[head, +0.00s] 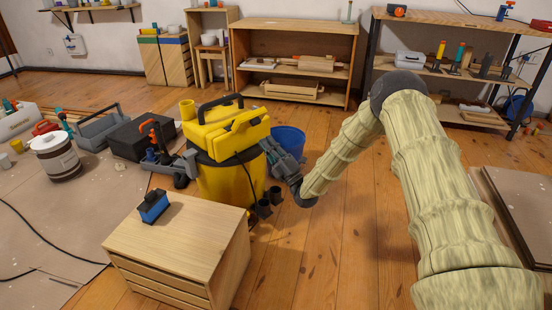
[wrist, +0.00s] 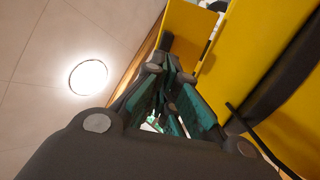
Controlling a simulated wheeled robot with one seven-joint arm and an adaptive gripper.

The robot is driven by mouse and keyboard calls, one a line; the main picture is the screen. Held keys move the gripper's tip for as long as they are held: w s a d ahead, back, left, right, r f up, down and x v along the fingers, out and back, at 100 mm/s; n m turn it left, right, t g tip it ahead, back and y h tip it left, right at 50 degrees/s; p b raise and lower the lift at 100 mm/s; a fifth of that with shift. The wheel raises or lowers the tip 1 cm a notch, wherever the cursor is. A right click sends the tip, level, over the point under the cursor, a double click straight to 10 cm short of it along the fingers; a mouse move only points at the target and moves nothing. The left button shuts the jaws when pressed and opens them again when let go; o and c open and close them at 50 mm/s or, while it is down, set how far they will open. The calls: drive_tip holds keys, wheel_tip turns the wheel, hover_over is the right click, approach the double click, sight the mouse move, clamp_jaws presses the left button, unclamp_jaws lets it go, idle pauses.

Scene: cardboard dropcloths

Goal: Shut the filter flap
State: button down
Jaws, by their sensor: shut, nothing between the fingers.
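A yellow and black shop vacuum (head: 228,178) stands on the wood floor behind a small wooden cabinet. A yellow box-like part with a black handle (head: 232,135) sits tilted on its top; I cannot tell for sure whether this is the filter flap. My gripper (head: 267,145) is shut and empty, at the right side of the vacuum's top. In the wrist view my gripper (wrist: 168,65) points up beside a yellow panel (wrist: 186,30) and a larger yellow and black part (wrist: 262,60). Contact is not clear.
A blue bucket (head: 289,142) stands right behind my gripper. The wooden cabinet (head: 180,240) with a blue and black item (head: 153,206) is in front of the vacuum. A black toolbox (head: 140,138) is to the left.

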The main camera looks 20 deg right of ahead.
sight(255, 125)
drive_tip(key=shift+b+x, duration=1.05)
drive_tip(key=shift+x, duration=1.65)
drive_tip(key=shift+r, duration=0.1)
drive_tip(key=shift+r+p, duration=0.25)
drive_tip(key=shift+p, duration=0.55)
